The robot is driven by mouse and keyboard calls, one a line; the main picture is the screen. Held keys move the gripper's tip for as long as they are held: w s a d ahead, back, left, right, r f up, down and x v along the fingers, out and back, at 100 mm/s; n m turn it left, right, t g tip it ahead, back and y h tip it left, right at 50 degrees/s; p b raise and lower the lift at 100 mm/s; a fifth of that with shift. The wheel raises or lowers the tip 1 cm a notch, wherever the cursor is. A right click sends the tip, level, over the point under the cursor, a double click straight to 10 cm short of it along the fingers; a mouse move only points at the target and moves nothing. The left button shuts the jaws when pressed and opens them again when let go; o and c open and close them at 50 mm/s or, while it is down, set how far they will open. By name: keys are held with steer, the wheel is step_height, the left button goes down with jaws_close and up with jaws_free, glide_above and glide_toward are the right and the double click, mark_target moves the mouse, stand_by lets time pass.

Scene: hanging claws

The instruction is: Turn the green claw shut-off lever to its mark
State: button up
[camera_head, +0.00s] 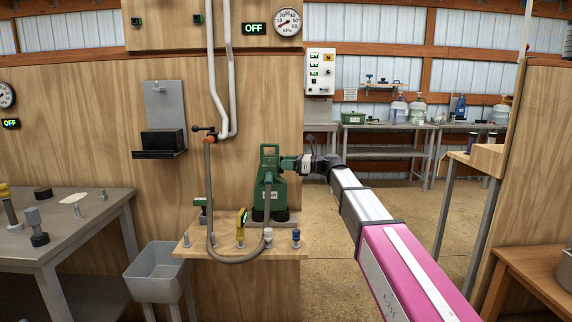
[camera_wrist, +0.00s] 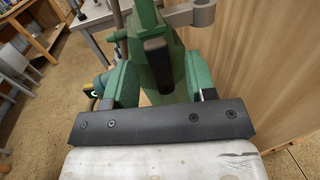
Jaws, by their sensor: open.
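The green claw (camera_head: 268,185) stands upright on a small wooden shelf, with a grey hose at its front. My gripper (camera_head: 287,164) reaches it from the right at its upper body. In the wrist view my open gripper (camera_wrist: 159,72) has one finger on each side of the claw's green body (camera_wrist: 172,90), which carries a black part (camera_wrist: 157,64); I cannot tell whether the fingers touch it. A small black-handled lever (camera_head: 203,129) sits at the pipe and hose joint, left of the claw, and looks about level. I cannot make out its mark.
The grey hose (camera_head: 209,200) hangs left of the claw. A grey bin (camera_head: 155,270) and a metal table (camera_head: 70,225) stand at left. Floor is open behind my arm.

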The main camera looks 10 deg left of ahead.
steer(key=shift+a, duration=0.35)
steer(key=c, duration=0.9)
